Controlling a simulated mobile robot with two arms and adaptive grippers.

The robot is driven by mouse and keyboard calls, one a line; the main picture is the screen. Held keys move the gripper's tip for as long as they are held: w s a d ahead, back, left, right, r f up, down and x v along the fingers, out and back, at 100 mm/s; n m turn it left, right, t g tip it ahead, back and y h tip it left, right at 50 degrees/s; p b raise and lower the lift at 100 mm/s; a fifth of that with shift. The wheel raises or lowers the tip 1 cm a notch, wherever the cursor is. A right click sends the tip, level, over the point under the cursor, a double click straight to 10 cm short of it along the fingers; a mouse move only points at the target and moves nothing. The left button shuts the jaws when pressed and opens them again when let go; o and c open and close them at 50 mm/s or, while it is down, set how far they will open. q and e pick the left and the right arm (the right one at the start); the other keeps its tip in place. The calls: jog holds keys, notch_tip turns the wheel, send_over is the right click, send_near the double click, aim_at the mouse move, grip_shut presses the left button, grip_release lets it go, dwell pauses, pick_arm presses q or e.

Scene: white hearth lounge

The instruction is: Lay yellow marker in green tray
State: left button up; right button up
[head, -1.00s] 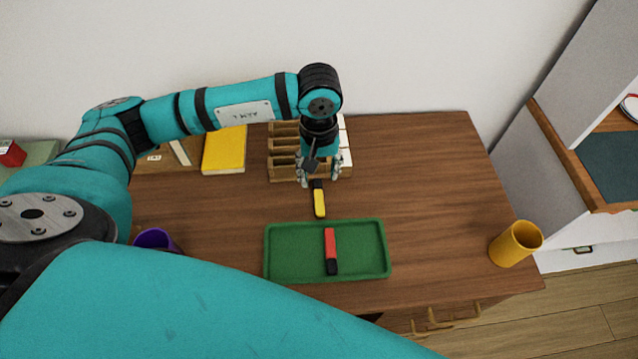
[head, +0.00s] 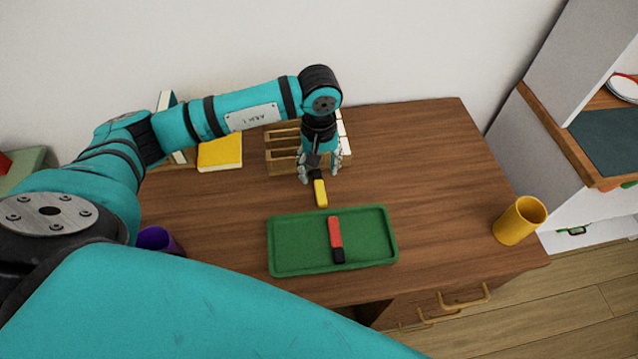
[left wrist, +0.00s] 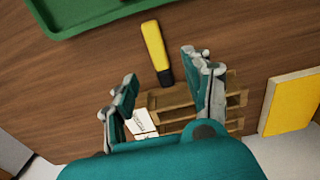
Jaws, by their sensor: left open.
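The yellow marker (head: 320,193) with a black end lies on the wooden desk, behind the green tray. It also shows in the left wrist view (left wrist: 154,48), its black end toward my gripper. The green tray (head: 286,264) lies flat on the desk; a corner of it shows in the left wrist view (left wrist: 88,17). A red marker (head: 335,232) with a black end lies in the tray. My left gripper (head: 320,176) is open and empty, at the black end of the yellow marker. In the left wrist view the fingers (left wrist: 158,68) are spread wide. My right gripper is not seen.
A wooden organizer (head: 283,157) stands just behind the left gripper. A yellow book (head: 220,154) lies at the back left. A purple cup (head: 157,240) is at the left, partly hidden by my arm. A yellow cup (head: 519,221) stands near the right edge. The desk's back right is clear.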

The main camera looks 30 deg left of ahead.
aim_at(319, 185)
pick_arm(q)
jog(key=shift+f, duration=0.7)
notch_tip(319, 185, down, 4)
jog(key=shift+w+f+p, duration=0.1)
jog(key=shift+w+p, duration=0.05)
jog(key=shift+p, duration=0.55)
jog(key=shift+w+f, duration=0.1)
jog(key=shift+f, duration=0.4)
jog(key=shift+a, duration=0.1)
jog(key=c, duration=1)
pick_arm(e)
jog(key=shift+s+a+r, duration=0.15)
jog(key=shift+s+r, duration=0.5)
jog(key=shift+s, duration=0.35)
pick_arm(q)
jog(key=shift+r, duration=0.15)
